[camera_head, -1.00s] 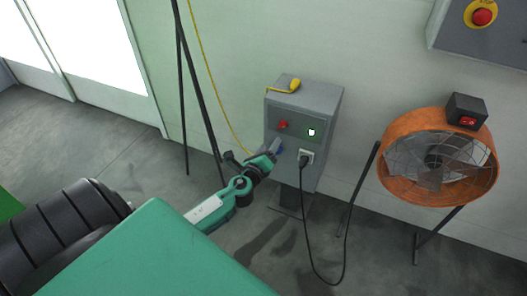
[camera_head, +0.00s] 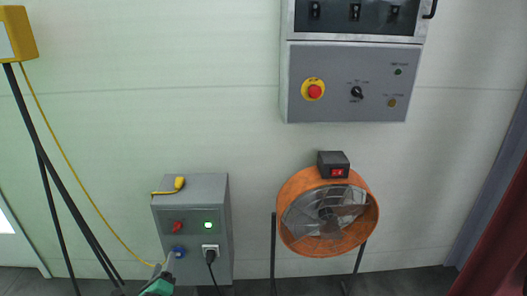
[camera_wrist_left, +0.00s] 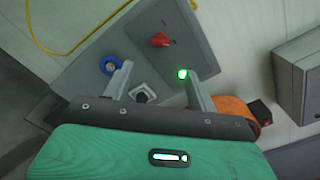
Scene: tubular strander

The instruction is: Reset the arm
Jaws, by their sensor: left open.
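My left gripper (camera_head: 168,262) is at the lower left of the head view, in front of the lower part of the grey control box (camera_head: 190,190). In the left wrist view, its two grey fingers (camera_wrist_left: 160,88) are spread apart with nothing held between them. The box front carries a red switch (camera_head: 177,227), a lit green lamp (camera_head: 208,225), a blue round connector (camera_head: 179,252) and a socket with a black plug (camera_head: 210,252). The wrist view shows the red switch (camera_wrist_left: 160,40) and the blue connector (camera_wrist_left: 110,65) beyond the fingers. My right gripper is not in view.
An orange fan (camera_head: 328,215) stands right of the box. A grey wall panel (camera_head: 345,85) with a red emergency button (camera_head: 315,92) hangs above it. A yellow cable (camera_head: 75,175) and black stand legs (camera_head: 50,180) are at left. A dark red surface (camera_head: 500,235) borders the right.

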